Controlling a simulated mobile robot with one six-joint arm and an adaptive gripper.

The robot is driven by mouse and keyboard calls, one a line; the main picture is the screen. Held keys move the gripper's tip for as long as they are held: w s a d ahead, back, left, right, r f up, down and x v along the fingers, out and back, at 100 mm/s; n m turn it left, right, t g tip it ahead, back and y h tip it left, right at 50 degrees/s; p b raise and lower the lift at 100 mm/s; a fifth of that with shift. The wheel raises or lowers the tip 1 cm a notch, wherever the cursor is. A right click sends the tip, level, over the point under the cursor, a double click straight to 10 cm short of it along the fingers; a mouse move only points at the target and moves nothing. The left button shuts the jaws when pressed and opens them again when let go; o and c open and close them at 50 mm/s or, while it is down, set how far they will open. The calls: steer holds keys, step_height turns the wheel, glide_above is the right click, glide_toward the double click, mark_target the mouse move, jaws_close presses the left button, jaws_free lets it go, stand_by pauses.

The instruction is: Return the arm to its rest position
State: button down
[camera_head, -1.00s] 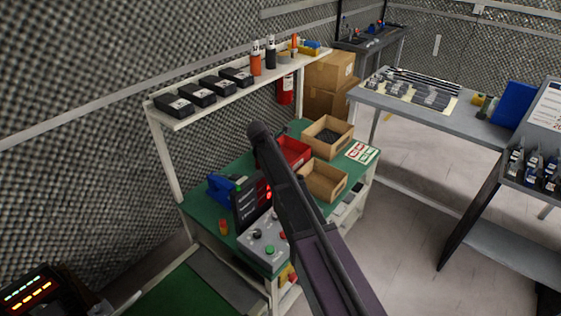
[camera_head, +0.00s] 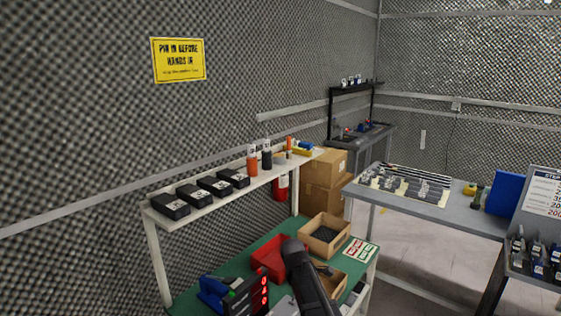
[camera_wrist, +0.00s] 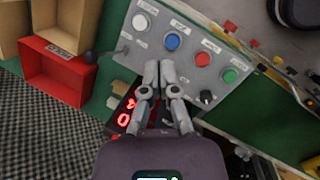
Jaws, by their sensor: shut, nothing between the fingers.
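My gripper (camera_wrist: 158,66) shows in the wrist view with its two grey fingers together and nothing between them. It is above a grey control box (camera_wrist: 185,48) with blue, red and green buttons and a black knob. A display with red lit digits (camera_wrist: 124,120) lies just below and left of the fingers, partly hidden by them. In the head view my dark arm (camera_head: 309,283) reaches up from the bottom edge over the green bench (camera_head: 222,268). The gripper itself does not show there.
A red bin (camera_head: 268,262) and cardboard trays (camera_head: 325,233) stand on the bench close to my arm. A white shelf (camera_head: 215,200) with black boxes and bottles stands behind. A grey table (camera_head: 440,209) is at right, with bare floor (camera_head: 400,248) below.

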steer(key=s+d+m+g+y, duration=0.1)
steer(key=s+d+m, duration=0.3)
steer(key=s+m, duration=0.4)
steer(key=s+d+m+y, duration=0.2)
steer(key=s+d+m, duration=0.2)
steer(key=s+m, duration=0.4)
steer(key=shift+s+d+f+g, duration=0.3)
steer(key=shift+s+f+g, duration=0.1)
steer(key=shift+s, duration=0.8)
stand_by(0.5)
